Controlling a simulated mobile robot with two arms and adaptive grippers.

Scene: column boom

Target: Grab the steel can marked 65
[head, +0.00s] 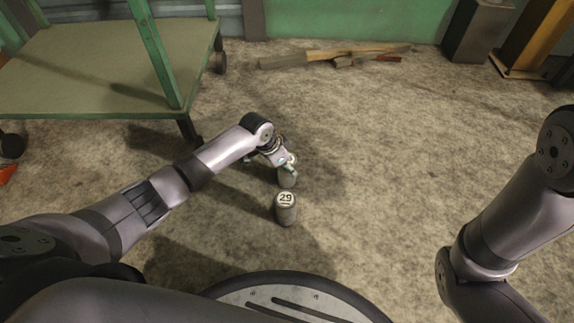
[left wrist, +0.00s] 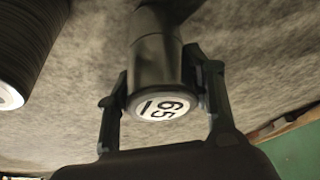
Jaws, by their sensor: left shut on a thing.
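The steel can marked 65 (left wrist: 156,70) is between the fingers of my left gripper (left wrist: 165,100) in the left wrist view, its white numbered end facing the camera. My left gripper is shut on this can. In the head view the left gripper (head: 285,165) is over the can (head: 287,181), hiding its top and its number. A second steel can, marked 29 (head: 286,210), stands upright on the floor just in front of it. Another dark ribbed can (left wrist: 25,45) shows at the upper left of the left wrist view. The right gripper is out of view.
A green wheeled cart (head: 80,70) stands at the back left, one leg near my left arm. Wooden planks (head: 335,55) lie by the green wall. A grey post (head: 475,30) stands at the back right. The concrete floor to the right is clear.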

